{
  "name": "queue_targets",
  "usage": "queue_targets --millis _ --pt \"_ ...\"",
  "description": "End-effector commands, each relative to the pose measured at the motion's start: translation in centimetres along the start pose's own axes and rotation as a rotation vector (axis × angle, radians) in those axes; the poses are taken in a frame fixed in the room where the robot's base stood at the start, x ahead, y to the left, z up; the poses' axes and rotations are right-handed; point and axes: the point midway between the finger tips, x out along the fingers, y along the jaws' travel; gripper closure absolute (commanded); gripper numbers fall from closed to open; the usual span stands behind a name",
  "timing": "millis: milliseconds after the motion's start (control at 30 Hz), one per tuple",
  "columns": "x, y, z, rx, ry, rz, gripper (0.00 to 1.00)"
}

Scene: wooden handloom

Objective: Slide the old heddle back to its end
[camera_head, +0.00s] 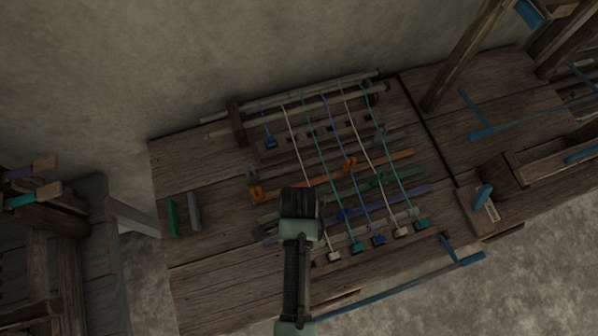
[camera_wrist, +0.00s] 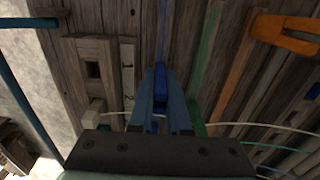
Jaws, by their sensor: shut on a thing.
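My gripper (camera_wrist: 160,100) is shut on a small blue heddle (camera_wrist: 158,82), which shows between the fingers in the wrist view. It sits on a blue-violet bar (camera_wrist: 163,30) running away beyond the fingers. In the head view my gripper (camera_head: 300,205) is over the left part of the loom's cords and hides the held heddle and that end of the bar. Which heddle is the old one cannot be told.
A green bar (camera_wrist: 207,50) and an orange bar (camera_wrist: 236,75) with an orange piece (camera_wrist: 290,30) lie beside the held one. Several cords cross the bars. A block with a square hole (camera_wrist: 93,68) stands left in the wrist view. A blue lever (camera_head: 400,286) runs along the front.

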Motion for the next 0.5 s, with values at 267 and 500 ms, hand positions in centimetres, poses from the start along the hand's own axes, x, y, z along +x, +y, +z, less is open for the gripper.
queue_targets --millis 267,500 --pt "0.0 0.1 0.0 0.001 0.0 0.002 1.0" --pt "-0.3 0.0 2.0 -0.006 -0.001 0.004 1.0"
